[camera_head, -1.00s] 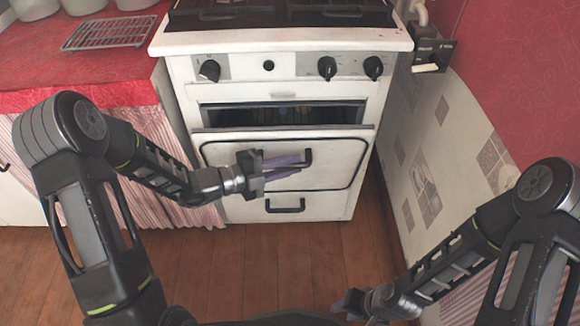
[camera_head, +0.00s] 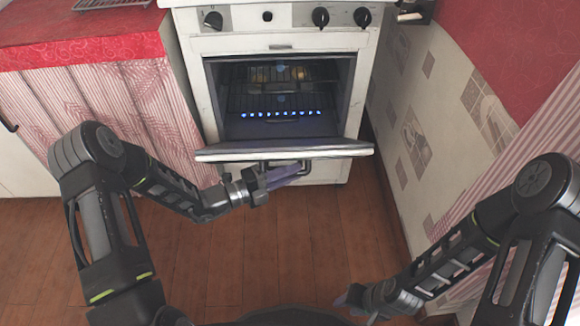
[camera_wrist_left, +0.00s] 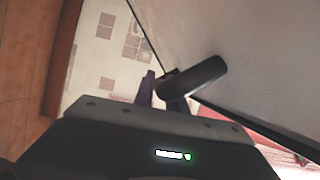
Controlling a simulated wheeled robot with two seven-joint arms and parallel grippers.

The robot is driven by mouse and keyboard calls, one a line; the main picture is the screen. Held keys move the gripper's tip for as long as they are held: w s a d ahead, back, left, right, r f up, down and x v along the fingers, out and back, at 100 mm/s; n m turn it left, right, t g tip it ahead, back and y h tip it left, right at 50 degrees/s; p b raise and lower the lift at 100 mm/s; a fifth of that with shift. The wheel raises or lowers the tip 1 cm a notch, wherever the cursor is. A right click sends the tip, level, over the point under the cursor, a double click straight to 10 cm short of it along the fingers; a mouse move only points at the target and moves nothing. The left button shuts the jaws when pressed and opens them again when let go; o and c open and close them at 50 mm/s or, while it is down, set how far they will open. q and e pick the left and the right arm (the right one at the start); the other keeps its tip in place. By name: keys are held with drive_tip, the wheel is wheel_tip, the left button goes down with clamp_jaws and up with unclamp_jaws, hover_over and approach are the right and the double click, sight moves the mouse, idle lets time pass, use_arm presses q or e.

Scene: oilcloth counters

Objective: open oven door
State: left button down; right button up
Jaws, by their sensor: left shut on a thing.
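The white oven (camera_head: 192,75) stands at the back centre. Its door (camera_head: 230,152) is tilted far down toward me, seen nearly edge-on, and the oven cavity (camera_head: 275,100) shows racks and a row of blue lights. My left gripper (camera_head: 285,175) is shut on the dark door handle (camera_head: 304,168) at the door's outer face. In the left wrist view the handle (camera_wrist_left: 198,76) lies by the purple fingers, beside the door's pale face (camera_wrist_left: 240,50). My right gripper (camera_head: 350,298) is low at the front, away from the oven; its fingers are too small to judge.
Knobs (camera_head: 320,17) line the oven's front panel. A counter with a red cloth (camera_head: 90,40) and striped curtain (camera_head: 110,110) stands on the left. A tiled wall (camera_head: 440,130) rises on the right. The wooden floor (camera_head: 270,250) before the oven is clear.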

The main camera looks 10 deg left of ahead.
use_arm(q)
drive_tip(key=c, duration=1.4)
unclamp_jaws()
drive_tip(key=shift+o, duration=0.2)
drive_tip(key=shift+a, duration=0.1)
drive_tip(key=p+v, duration=0.2)
drive_tip(key=v, duration=0.5)
drive_tip(key=shift+s+a, duration=0.2)
drive_tip(key=shift+a, duration=0.05)
drive_tip(key=v, duration=0.9)
drive_tip(key=shift+f+p, duration=0.35)
drive_tip(key=shift+f, duration=0.2)
